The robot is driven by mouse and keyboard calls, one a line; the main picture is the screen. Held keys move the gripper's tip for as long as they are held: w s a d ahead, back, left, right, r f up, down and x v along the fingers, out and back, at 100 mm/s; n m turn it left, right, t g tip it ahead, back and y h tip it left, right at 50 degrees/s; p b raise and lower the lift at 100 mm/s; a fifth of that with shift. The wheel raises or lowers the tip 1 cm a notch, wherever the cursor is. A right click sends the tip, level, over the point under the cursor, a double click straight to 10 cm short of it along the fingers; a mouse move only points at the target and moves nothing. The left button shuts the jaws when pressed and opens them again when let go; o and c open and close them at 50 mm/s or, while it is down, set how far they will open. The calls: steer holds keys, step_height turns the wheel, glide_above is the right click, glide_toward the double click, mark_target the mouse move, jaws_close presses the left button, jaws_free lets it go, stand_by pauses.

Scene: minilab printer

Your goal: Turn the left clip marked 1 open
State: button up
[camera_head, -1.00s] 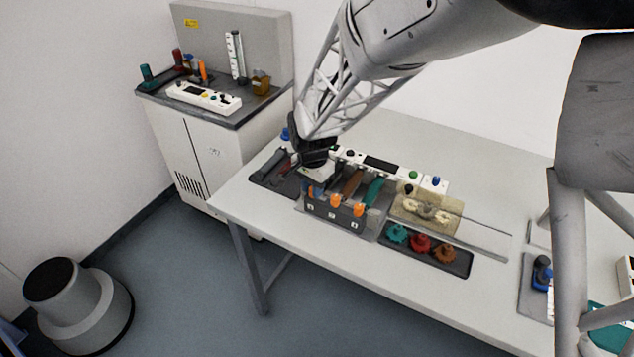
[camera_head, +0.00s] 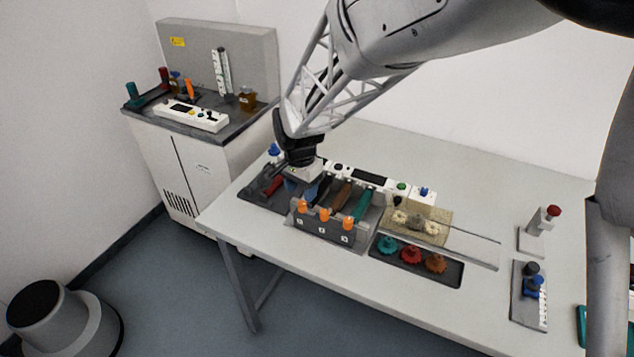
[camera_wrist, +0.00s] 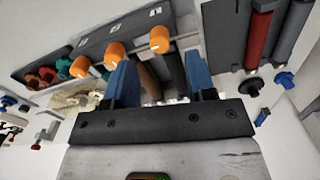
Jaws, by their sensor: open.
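The dark clip holder (camera_head: 325,228) stands on the white table, with three orange clips along its front top edge and numbered labels on its face. The left clip (camera_head: 303,205) is uncovered in the head view. In the wrist view the same clip (camera_wrist: 160,38) is the rightmost, just beyond my fingertips. The middle clip (camera_head: 323,214) and right clip (camera_head: 347,225) stand beside it. I cannot tell how far each clip is turned. My gripper (camera_wrist: 160,72) is open, its two blue fingers apart with no clip between them. It is behind and left of the left clip.
A dark tray with red and grey cylinders (camera_head: 268,188) lies left of the holder. A dark tray with teal, red and brown gears (camera_head: 420,262) lies right. Brown and teal bars (camera_head: 362,202) lean behind the clips. A white control panel (camera_head: 372,183) stands behind. The table front is clear.

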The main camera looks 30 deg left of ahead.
mark_target(302, 203)
steer(key=shift+r, duration=1.55)
steer(key=shift+w+d+r, duration=0.1)
steer(key=shift+d+r, duration=0.15)
steer(key=shift+d, duration=0.25)
steer(key=s+d+r, duration=0.1)
steer(key=d+r, duration=0.3)
steer(key=d, duration=0.6)
steer(key=d+r+t, duration=0.1)
steer(key=d+r, duration=0.3)
steer(key=d, duration=0.5)
steer(key=s+d+r, duration=0.1)
steer(key=d+r, duration=0.3)
steer(key=d, duration=0.6)
steer(key=s+d+r+n+t, duration=0.1)
steer(key=s+d, duration=1.5)
steer(key=d, duration=0.5)
steer(key=shift+s+n+t, duration=0.3)
steer(key=shift+s+n, duration=0.1)
